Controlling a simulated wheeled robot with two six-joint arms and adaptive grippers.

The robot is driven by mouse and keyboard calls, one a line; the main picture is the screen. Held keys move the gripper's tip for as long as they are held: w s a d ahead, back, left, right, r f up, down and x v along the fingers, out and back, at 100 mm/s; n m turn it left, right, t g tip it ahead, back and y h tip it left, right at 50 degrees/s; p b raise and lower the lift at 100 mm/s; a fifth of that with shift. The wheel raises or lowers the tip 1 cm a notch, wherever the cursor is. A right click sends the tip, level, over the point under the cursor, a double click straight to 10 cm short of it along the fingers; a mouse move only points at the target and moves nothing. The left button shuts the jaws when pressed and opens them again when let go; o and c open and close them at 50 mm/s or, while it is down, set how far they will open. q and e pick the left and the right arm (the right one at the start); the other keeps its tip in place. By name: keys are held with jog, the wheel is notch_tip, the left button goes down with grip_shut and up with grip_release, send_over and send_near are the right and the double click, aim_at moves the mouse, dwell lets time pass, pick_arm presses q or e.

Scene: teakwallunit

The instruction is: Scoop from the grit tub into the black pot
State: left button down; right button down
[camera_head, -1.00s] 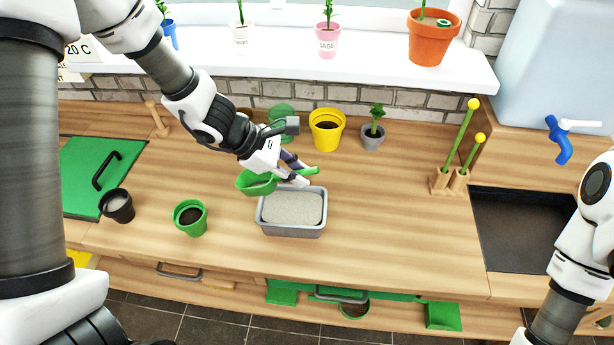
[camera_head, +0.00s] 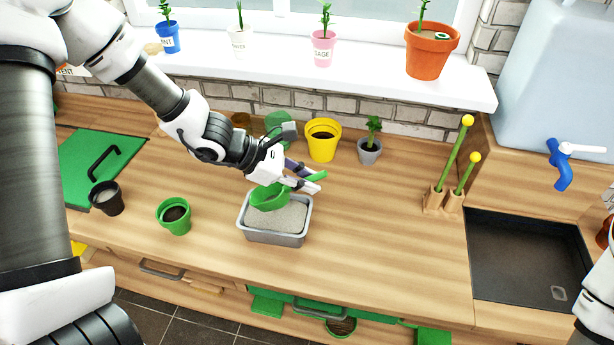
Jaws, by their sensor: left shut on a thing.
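The grit tub (camera_head: 275,238) is a grey rectangular tub full of pale grit, standing on the wooden counter. My left gripper (camera_head: 312,183) is shut on the green scoop (camera_head: 268,198) by its handle. The scoop's bowl is over the tub's back left part, low at the grit; whether it touches the grit I cannot tell. The black pot (camera_head: 106,198) stands at the counter's left, with pale grey content inside. My right gripper is out of view; only part of that arm shows at the right edge.
A green pot with dark soil (camera_head: 174,216) stands between the black pot and the tub. A yellow pot (camera_head: 322,140) and a grey plant pot (camera_head: 369,151) stand behind. Green sticks in a wooden holder (camera_head: 443,200) and a sink (camera_head: 528,262) are at right. The counter right of the tub is clear.

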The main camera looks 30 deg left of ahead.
aim_at(309, 214)
pick_arm(q)
jog(key=shift+y, duration=0.4)
notch_tip(309, 214, down, 9)
jog(key=b, duration=0.6)
jog(key=shift+w+d+r, duration=0.1)
jog(key=shift+d, duration=0.05)
jog(key=shift+w+d+f+g+y, duration=0.15)
jog(key=shift+d+f+g+y, duration=0.1)
jog(key=shift+g+y, duration=0.15)
jog(key=shift+d+f+m+y, duration=0.2)
jog(key=shift+d+m+y, duration=0.15)
jog(key=shift+y, duration=0.25)
notch_tip(309, 214, up, 7)
jog(key=d+g+y+p, duration=0.1)
jog(key=y+p, duration=0.1)
jog(key=p, duration=0.6)
jog(key=shift+w+p, duration=0.2)
jog(key=shift+p, duration=0.2)
jog(key=shift+d+f, duration=0.1)
